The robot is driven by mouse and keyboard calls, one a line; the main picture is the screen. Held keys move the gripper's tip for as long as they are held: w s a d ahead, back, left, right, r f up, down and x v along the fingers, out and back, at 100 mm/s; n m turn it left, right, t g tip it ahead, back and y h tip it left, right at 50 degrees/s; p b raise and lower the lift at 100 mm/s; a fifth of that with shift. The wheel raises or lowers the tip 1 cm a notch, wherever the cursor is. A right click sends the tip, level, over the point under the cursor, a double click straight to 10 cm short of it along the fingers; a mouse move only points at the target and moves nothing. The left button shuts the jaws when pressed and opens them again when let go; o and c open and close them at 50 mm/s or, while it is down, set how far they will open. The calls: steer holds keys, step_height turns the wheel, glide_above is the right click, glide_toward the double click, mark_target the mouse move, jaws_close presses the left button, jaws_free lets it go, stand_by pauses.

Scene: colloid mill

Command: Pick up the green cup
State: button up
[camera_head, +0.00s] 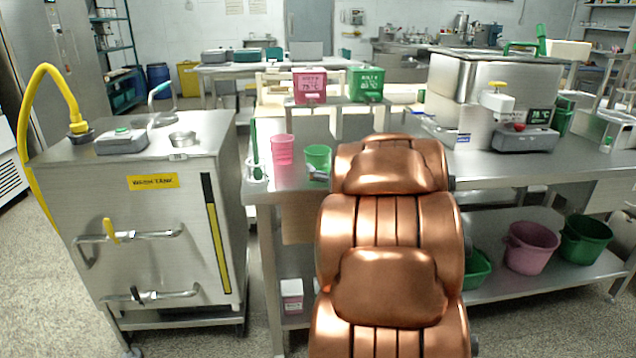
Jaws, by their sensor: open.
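The green cup (318,156) stands upright on the steel table (268,187), just left of my copper arm. A taller pink cup (282,149) stands to its left, apart from it. My arm reaches forward over the table and hides most of my gripper. A small grey and dark piece, seemingly a finger of my gripper (318,174), shows in front of the green cup's lower part. My gripper is open. I cannot tell whether it touches the cup, and the other finger is hidden.
A glass beaker (257,173) holding a green item stands at the table's left edge. Pink (310,86) and green (367,84) boxes sit on a raised shelf behind. A steel machine (470,95) stands right of my arm. A steel cabinet (140,220) is left, across a narrow gap.

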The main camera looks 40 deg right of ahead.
mark_target(322, 157)
steer(key=shift+d+f+t, duration=0.25)
steer(key=shift+f+t, duration=0.05)
steer(key=shift+t, duration=0.1)
steer(key=shift+w+d+r+b, duration=0.1)
steer(key=shift+w+b, duration=0.1)
steer(key=shift+b, duration=0.1)
steer(key=shift+a+r+b+x, duration=0.1)
steer(key=shift+b+x, duration=0.4)
steer(key=shift+x, duration=1.3)
steer(key=shift+a+r+b+x, duration=0.15)
steer(key=shift+b+x, duration=0.35)
steer(key=shift+x, duration=1.3)
steer(key=shift+w, duration=0.1)
steer(key=c, duration=1.3)
steer(key=shift+o, duration=0.2)
steer(key=shift+r, duration=0.2)
